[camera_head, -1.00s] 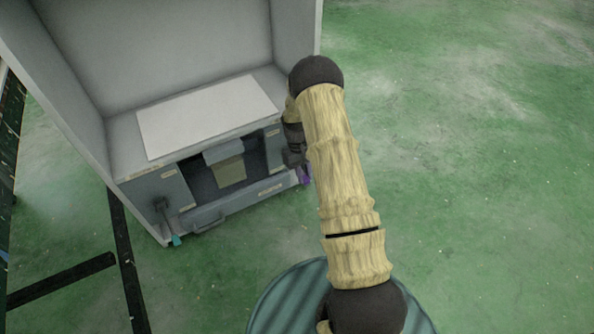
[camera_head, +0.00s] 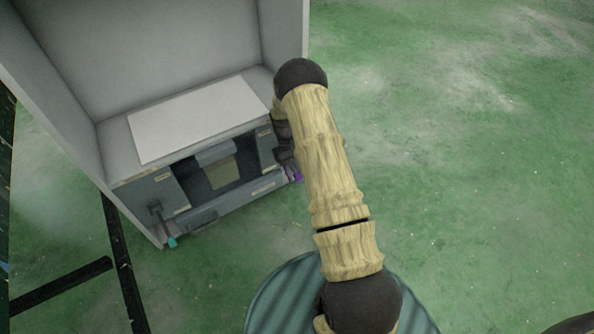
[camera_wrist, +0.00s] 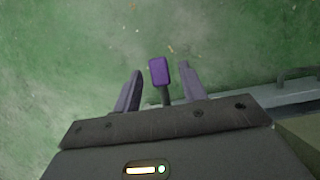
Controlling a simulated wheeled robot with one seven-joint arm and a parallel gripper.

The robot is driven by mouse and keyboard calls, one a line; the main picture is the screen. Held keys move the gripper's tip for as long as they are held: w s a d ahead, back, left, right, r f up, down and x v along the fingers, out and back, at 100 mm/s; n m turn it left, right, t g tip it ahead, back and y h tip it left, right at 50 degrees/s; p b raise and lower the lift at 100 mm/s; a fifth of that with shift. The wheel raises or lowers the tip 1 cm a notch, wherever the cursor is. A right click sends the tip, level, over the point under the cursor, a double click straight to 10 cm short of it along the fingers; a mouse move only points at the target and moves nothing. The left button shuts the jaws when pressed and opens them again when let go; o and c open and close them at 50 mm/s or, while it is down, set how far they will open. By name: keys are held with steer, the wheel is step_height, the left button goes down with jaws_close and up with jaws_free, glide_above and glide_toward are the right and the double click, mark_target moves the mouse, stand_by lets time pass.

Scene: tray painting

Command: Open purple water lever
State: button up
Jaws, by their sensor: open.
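The purple lever (camera_head: 297,178) is at the lower right corner of the grey booth's front, partly hidden by my arm in the head view. In the wrist view its purple end (camera_wrist: 159,71) stands on a dark stem between my fingers. My gripper (camera_wrist: 160,69) is open, with one finger on each side of the lever and a visible gap to both. It holds nothing. In the head view my fingers are mostly hidden behind my arm.
The grey booth (camera_head: 75,100) holds a white panel (camera_head: 195,120). A teal-tipped lever (camera_head: 172,242) hangs at its lower left, near a drawer handle (camera_head: 203,219). Dark bars lie on the left floor. The green floor (camera_head: 460,160) to the right is clear.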

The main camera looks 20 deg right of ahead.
steer(key=p+v, duration=0.6)
steer(key=v, duration=1.1)
steer(key=shift+p, duration=0.4)
steer(key=shift+w+r, duration=0.1)
steer(key=shift+w, duration=0.05)
steer(key=shift+d, duration=0.1)
steer(key=shift+c, duration=1.3)
steer(key=shift+s+a+f, duration=0.2)
steer(key=shift+s+f, duration=0.05)
steer(key=shift+s, duration=0.05)
steer(key=c, duration=0.4)
steer(key=s+a+f, duration=0.1)
steer(key=a+f+n+h+b, duration=0.1)
steer(key=f, duration=0.1)
steer(key=s+a+f+n+h, duration=0.1)
steer(key=a, duration=0.1)
steer(key=shift+s+f, duration=0.35)
jaws_close()
steer(key=s+a+f+n+t+h+b, duration=0.3)
steer(key=f+n+h, duration=0.2)
steer(key=f+n, duration=0.2)
steer(key=s+a+f+n+t+h+b, duration=0.2)
steer(key=a+f+n+t+h+b, duration=0.1)
steer(key=f+n+h, duration=0.3)
steer(key=shift+s+a+f+n+t, duration=0.25)
steer(key=shift+s+f+n+t, duration=0.1)
steer(key=shift+f+n+t, duration=0.6)
